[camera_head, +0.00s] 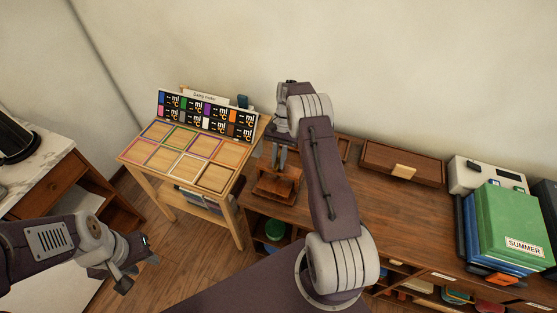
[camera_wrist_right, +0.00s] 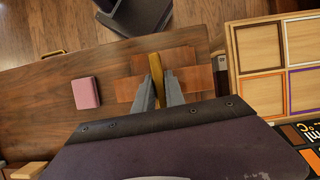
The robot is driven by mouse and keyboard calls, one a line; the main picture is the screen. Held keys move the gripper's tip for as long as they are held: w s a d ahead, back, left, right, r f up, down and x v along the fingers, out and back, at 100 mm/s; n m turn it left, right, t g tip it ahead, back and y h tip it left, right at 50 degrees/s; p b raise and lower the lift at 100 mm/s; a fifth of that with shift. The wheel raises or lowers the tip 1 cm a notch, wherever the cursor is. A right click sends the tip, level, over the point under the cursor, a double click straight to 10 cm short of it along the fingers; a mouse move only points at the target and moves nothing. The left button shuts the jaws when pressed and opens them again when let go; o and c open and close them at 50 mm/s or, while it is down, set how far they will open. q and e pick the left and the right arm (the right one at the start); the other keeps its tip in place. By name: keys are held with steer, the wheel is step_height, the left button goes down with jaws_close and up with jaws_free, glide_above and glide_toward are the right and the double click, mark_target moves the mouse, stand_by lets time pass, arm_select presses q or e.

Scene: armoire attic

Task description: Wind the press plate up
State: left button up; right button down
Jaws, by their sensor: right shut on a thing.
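A wooden press (camera_head: 275,186) stands on the left end of the brown cabinet top. In the right wrist view its reddish-brown wood (camera_wrist_right: 198,80) lies below the fingers. My right gripper (camera_head: 279,158) is over the press, with its fingers pointing down. In the right wrist view its two fingers (camera_wrist_right: 160,92) are shut on a brass-coloured bar (camera_wrist_right: 157,72), the press handle. The press plate cannot be made out apart from the rest of the wood. My left gripper (camera_head: 137,272) is empty, its fingers apart, low at the left and away from the press.
A light wood table (camera_head: 243,184) with coloured frames and a label board (camera_head: 208,116) stands left of the press. A pink block (camera_wrist_right: 86,93) lies on the cabinet top. A drawer box (camera_head: 377,160) and green binder (camera_head: 508,225) stand right. Open cabinet top lies between.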

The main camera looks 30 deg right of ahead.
steer(key=n+h, duration=0.1)
steer(key=n, duration=0.2)
steer(key=shift+n+g, duration=0.4)
steer(key=n+h, duration=0.1)
steer(key=n, duration=0.2)
steer(key=shift+n+g+h, duration=0.3)
steer(key=n+h, duration=0.1)
steer(key=n, duration=0.2)
steer(key=shift+r+n, duration=0.1)
steer(key=shift+n, duration=0.2)
steer(key=shift+n+t+h+p, duration=0.4)
steer(key=shift+n+h+p, duration=0.45)
steer(key=shift+n, duration=1.25)
steer(key=c, duration=1.4)
jaws_free()
